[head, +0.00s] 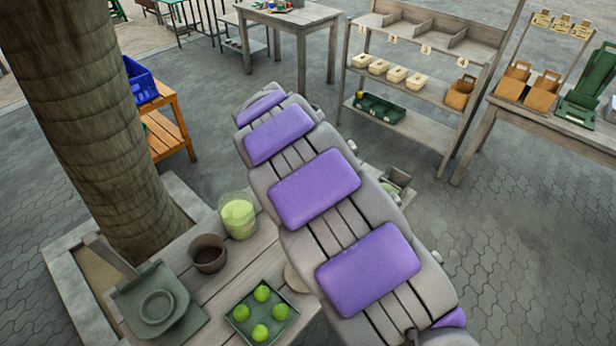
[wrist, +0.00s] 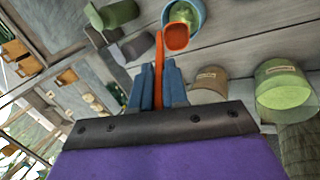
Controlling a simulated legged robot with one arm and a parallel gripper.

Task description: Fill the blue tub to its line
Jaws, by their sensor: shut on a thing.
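The blue tub (wrist: 201,12) is at the top of the wrist view, with something green inside it. Its fill line and level cannot be made out, and my arm seems to hide it in the head view. My gripper (wrist: 158,72) has its blue fingers shut on the upright orange handle of a scoop (wrist: 177,38). The scoop's orange cup overlaps the tub's near rim in the wrist view; whether it touches the rim and what it holds are unclear. A clear jar of pale green liquid (head: 238,218) stands on the table and also shows in the wrist view (wrist: 284,92).
On the wooden table (head: 200,275) are a brown pot (head: 208,254), a green tray of limes (head: 262,313) and a grey-green stand with a ring (head: 158,305). A tree trunk (head: 95,130) rises behind. A blue crate (head: 140,82) sits on an orange bench. Shelves stand further back.

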